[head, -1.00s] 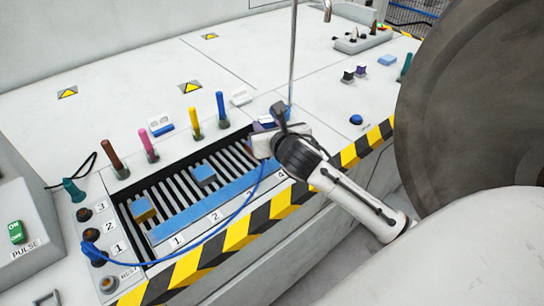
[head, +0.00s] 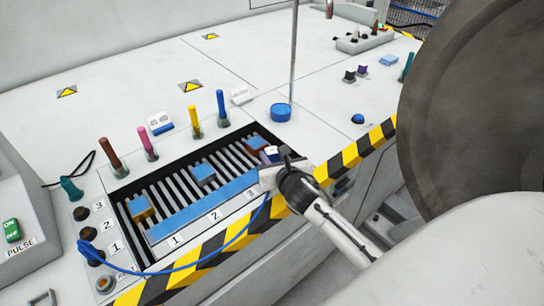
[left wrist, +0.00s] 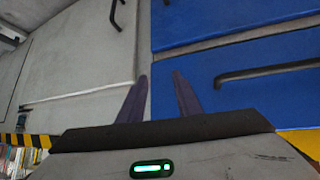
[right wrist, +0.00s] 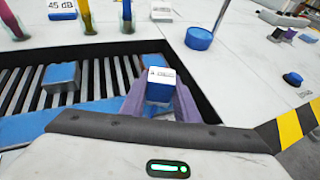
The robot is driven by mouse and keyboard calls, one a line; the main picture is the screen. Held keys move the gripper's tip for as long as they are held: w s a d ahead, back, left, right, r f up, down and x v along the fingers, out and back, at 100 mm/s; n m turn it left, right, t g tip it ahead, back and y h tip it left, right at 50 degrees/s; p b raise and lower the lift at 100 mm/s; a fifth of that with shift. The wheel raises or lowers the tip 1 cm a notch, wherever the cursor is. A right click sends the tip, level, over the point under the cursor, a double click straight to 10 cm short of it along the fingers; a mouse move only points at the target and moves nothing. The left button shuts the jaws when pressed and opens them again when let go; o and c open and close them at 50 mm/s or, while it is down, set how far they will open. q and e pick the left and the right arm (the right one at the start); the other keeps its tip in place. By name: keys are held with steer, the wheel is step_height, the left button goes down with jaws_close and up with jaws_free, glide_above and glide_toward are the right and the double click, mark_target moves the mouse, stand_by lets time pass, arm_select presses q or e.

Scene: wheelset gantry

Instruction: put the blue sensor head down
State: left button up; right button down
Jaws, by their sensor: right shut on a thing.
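My right gripper (right wrist: 160,105) is shut on the blue sensor head (right wrist: 160,90), a small block with a white label. In the head view the right gripper (head: 272,158) is at the near right corner of the slatted tray, partly hiding the block. I cannot tell whether the block touches the tray. A blue cable (head: 215,250) runs from the left panel towards this gripper. The slatted tray (head: 168,183) has a blue front strip (head: 205,205) with numbered labels. My left gripper (left wrist: 161,85) is open and empty in the left wrist view, facing grey and blue panels.
On the slats stand a yellow-and-blue block (head: 141,207), a grey-blue block (head: 203,174) and a red-and-blue block (head: 257,143). Several coloured pegs line the tray's back edge. A round blue piece (head: 281,112) stands behind. A large dark wheel (head: 460,110) rises at right.

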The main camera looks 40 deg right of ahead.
steer(key=shift+f, duration=0.1)
steer(key=c, duration=1.4)
jaws_free()
steer(key=shift+o, duration=0.2)
steer(key=p+v, duration=0.1)
steer(key=v, duration=1.1)
